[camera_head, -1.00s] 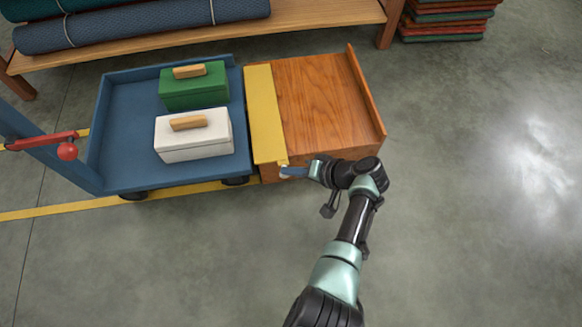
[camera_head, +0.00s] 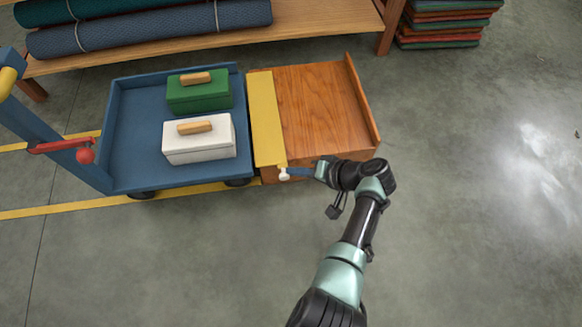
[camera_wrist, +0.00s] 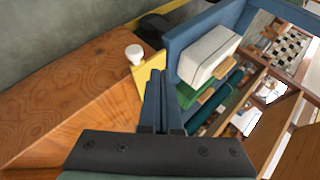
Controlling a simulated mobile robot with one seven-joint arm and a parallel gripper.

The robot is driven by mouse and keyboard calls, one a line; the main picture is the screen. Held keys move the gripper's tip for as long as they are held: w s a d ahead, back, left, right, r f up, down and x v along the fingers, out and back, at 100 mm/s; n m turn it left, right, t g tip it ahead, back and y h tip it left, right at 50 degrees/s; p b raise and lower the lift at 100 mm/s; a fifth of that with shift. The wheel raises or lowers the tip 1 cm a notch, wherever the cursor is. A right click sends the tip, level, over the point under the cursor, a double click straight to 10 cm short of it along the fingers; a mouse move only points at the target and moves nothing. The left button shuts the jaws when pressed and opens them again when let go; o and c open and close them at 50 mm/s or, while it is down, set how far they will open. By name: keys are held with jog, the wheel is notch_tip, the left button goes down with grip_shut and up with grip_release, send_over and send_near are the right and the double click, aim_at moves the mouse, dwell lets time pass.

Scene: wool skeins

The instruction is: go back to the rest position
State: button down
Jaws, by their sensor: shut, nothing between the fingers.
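My gripper (camera_head: 295,171) is at the near end of the yellow plate (camera_head: 266,118), just right of a white knob (camera_head: 284,175) at that plate's near corner. In the wrist view, the dark blue fingers (camera_wrist: 157,78) are together with nothing between them. The white knob (camera_wrist: 134,52) stands ahead and left of the fingertips there, apart from them. In the head view, my arm reaches up from the bottom, bent at the wrist.
A blue cart (camera_head: 125,135) carries a green box (camera_head: 205,97) and a white box (camera_head: 205,150). The plate lies beside a wooden platform (camera_head: 320,105). A shelf (camera_head: 300,27) with rolls is behind. Floor (camera_head: 480,220) at right is clear.

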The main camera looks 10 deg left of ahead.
jog(key=s+d+r+p, duration=0.1)
jog(key=d+r+p, duration=0.1)
jog(key=d, duration=0.4)
jog(key=shift+s+d+r, duration=0.25)
jog(key=shift+s+r, duration=0.1)
jog(key=shift+r, duration=0.15)
jog(key=shift+r, duration=0.1)
